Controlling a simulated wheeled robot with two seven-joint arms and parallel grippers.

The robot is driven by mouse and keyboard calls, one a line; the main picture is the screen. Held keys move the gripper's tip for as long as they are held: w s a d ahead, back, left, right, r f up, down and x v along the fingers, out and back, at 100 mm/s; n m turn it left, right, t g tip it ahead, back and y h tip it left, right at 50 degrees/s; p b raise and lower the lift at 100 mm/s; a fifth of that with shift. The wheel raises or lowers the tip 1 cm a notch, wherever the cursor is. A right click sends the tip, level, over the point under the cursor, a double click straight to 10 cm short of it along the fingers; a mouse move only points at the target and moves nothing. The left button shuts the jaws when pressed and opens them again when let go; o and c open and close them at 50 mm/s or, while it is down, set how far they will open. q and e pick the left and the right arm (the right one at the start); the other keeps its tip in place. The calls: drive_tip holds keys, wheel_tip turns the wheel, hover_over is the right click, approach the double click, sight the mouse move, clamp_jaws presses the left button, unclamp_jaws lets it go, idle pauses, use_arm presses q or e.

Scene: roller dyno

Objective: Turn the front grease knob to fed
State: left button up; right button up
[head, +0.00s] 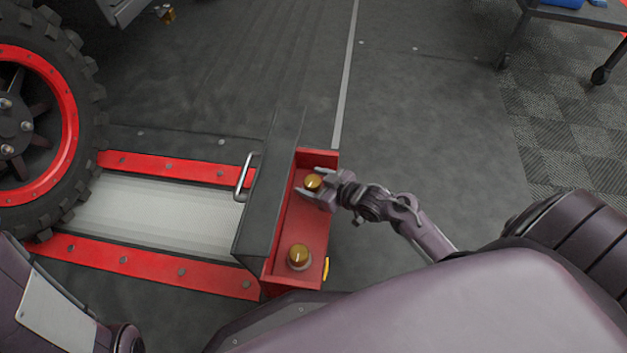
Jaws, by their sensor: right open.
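Two brass grease knobs sit in a red tray (291,222) at the end of the roller bed. The far knob (313,181) has a pale mark on its top. The near knob (299,254) also has a pale mark and stands clear of any gripper. The frame does not show which knob is called front. My right gripper (316,184) reaches in from the right at the far knob, open, with its fingers on either side of it. I cannot tell whether the fingers touch the knob. My left gripper is not in view.
A dark panel (272,190) with a metal handle (246,177) borders the tray on the left. A large tyre (85,120) with a red rim stands on the rollers at the left. A wheeled cart (570,14) is at the top right. Floor right of the tray is open.

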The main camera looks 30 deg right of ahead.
drive_tip(key=shift+c, duration=0.4)
drive_tip(key=c, duration=0.9)
drive_tip(key=shift+w+d+r+n+g+y+p, duration=0.2)
drive_tip(key=shift+r+n+g+y+p, duration=0.1)
drive_tip(key=shift+n+y+p, duration=0.25)
drive_tip(key=shift+a+f+n+g+y, duration=0.1)
drive_tip(key=shift+f+n+g+y, duration=0.15)
drive_tip(key=shift+n+g+y, duration=0.6)
drive_tip(key=shift+a+n+y, duration=0.15)
drive_tip(key=shift+n+y, duration=0.35)
drive_tip(key=shift+n, duration=0.1)
drive_tip(key=o, duration=1)
drive_tip(key=shift+s, duration=0.1)
